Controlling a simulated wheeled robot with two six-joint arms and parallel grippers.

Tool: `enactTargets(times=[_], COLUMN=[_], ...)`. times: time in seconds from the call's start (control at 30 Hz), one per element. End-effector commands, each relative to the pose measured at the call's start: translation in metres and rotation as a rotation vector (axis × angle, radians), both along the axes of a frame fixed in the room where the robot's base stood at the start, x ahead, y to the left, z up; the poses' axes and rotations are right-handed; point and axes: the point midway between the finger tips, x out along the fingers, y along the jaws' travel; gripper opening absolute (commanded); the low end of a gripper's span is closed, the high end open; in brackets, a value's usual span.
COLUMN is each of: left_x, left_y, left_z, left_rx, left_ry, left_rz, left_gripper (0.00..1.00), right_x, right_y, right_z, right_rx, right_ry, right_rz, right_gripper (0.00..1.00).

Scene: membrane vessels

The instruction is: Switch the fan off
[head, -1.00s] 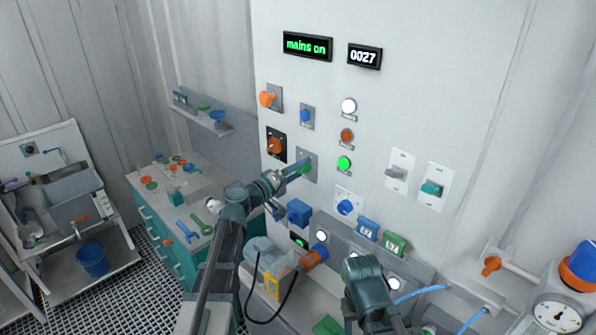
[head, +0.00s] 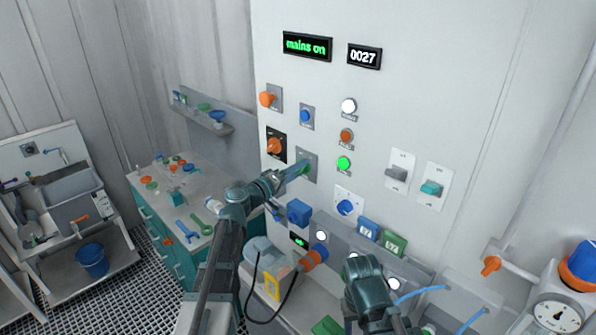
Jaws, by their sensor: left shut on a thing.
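My left gripper (head: 298,171) reaches the wall panel (head: 440,110) and is shut on a green control (head: 306,169) on a grey plate (head: 314,158). The fingers cover part of this control, so its exact shape and setting are hard to tell. Labels on the panel are too small to read, so I cannot tell which control belongs to the fan. A display (head: 307,46) on the panel reads "mains on". My right arm rises at the bottom centre, but its gripper does not show.
Around the left gripper are an orange rotary knob (head: 276,146), a blue button (head: 305,116), a lit green lamp (head: 344,163) and a blue knob (head: 345,208). Two lever switches, grey (head: 397,173) and teal (head: 432,188), sit to the right. A blue box (head: 299,211) juts out below.

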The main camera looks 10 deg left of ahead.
Motion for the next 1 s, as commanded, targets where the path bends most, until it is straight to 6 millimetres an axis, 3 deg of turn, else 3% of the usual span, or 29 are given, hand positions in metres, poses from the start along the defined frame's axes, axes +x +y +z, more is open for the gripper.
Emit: enactTargets(times=[1.0], left_x=[-0.0004], left_y=[0.0002], left_z=[0.0008], left_rx=[-0.692], left_ry=[0.461], left_rz=[0.001], left_gripper=[0.02], right_x=[0.0], right_y=[0.0], right_z=[0.0011], right_rx=[0.0], right_ry=[0.0], right_rz=[0.0], right_gripper=[0.5])
